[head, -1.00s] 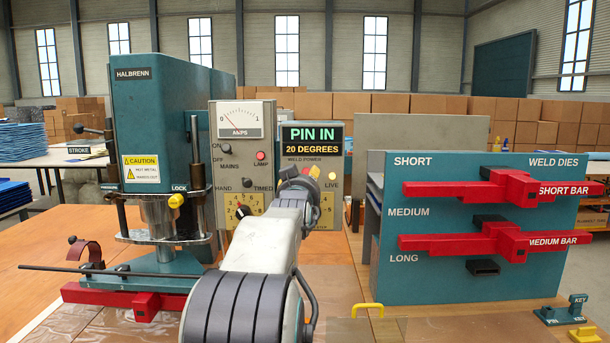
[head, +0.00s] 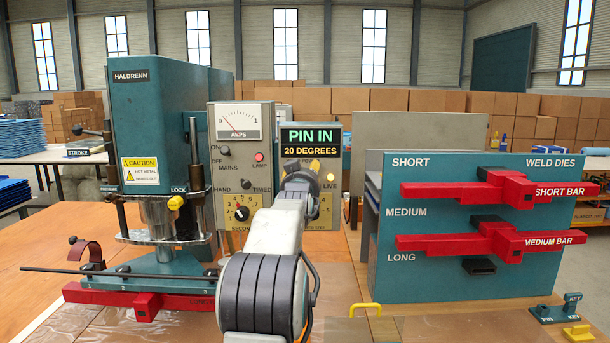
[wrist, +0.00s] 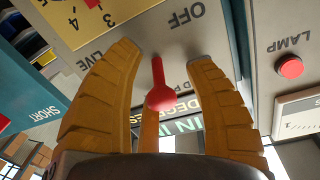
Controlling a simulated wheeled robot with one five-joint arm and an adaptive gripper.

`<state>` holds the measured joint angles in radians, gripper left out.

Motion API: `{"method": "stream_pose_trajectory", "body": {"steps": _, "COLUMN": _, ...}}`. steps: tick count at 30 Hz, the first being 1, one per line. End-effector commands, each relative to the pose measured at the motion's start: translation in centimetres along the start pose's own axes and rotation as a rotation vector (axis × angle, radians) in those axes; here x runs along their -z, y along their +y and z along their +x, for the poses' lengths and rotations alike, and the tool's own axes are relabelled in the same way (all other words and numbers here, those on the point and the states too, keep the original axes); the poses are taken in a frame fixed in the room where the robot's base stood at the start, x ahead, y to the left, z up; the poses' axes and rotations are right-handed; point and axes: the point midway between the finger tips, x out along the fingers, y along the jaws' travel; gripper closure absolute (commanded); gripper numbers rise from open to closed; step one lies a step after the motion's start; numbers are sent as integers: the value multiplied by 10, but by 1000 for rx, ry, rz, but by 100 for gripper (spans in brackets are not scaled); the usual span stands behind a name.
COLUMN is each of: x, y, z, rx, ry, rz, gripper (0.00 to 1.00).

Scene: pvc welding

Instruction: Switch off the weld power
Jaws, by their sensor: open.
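The weld power switch is a red lever with a round knob (wrist: 160,98), standing out from the grey panel between the OFF and LIVE labels in the wrist view. My gripper (wrist: 163,57) is open, with its yellow fingers on both sides of the lever and a third finger behind it. The side fingers appear apart from the lever. In the head view my gripper (head: 300,178) is in front of the control panel (head: 235,115), just left of the LIVE lamp (head: 331,177), and my arm hides the switch.
A display (head: 310,140) above reads PIN IN, 20 DEGREES. The red LAMP light (head: 259,157) and a dial (head: 241,213) are left of my gripper. The teal press (head: 160,110) stands further left. A teal die rack (head: 420,270) with red bars stands to the right.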

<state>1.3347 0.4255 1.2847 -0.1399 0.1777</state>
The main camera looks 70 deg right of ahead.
Motion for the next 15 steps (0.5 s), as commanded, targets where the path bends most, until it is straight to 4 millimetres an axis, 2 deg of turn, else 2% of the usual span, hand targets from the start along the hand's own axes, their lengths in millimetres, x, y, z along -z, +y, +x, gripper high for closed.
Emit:
{"method": "stream_pose_trajectory", "body": {"steps": 8, "x": 0, "y": 0, "z": 0, "rx": 0, "ry": 0, "rz": 0, "gripper": 50}}
{"method": "stream_pose_trajectory", "body": {"steps": 15, "x": 0, "y": 0, "z": 0, "rx": 0, "ry": 0, "rz": 0, "gripper": 71}}
